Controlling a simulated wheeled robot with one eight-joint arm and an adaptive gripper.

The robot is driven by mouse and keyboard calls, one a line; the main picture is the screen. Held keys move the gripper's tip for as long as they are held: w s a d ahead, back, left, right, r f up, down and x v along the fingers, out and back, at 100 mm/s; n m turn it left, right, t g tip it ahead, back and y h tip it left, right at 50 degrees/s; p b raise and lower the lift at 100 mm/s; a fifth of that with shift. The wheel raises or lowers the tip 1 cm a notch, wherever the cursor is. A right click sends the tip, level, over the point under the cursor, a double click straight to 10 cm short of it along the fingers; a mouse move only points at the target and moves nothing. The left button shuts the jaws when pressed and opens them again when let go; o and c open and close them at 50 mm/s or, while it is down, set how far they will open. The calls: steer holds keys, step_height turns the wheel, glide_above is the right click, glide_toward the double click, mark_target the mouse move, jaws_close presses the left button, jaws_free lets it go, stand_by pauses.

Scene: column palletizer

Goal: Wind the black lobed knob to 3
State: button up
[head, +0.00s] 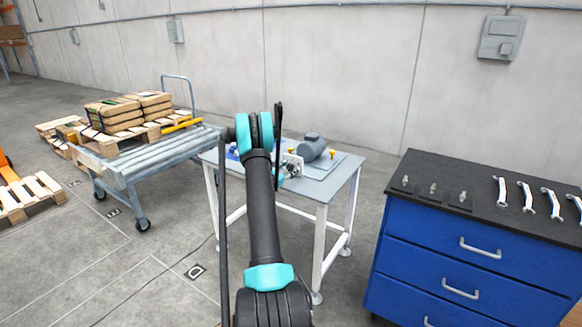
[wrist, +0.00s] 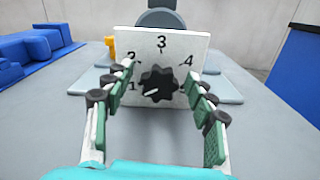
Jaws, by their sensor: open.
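The black lobed knob (wrist: 159,82) is at the centre of the wrist view, on an upright white dial plate (wrist: 147,45). A white mark on the knob points to the lower left, near the numeral 1. The numerals 2, 3 and 4 also show, with 3 at the top; the right finger hides part of the plate's right side. My gripper (wrist: 160,74) is open, with one finger on each side of the knob and visible gaps between. In the head view the plate (head: 292,163) shows partly behind my arm, and the knob cannot be made out.
The plate stands on a grey table (head: 335,185) with a grey motor (head: 312,147) behind it. Blue parts (wrist: 35,50) lie to the left in the wrist view. A blue drawer cabinet (head: 470,262) stands right; a roller cart (head: 150,160) with sacks stands left.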

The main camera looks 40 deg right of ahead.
steer(key=shift+c, duration=0.2)
steer(key=c, duration=1.1)
steer(key=shift+c, duration=0.2)
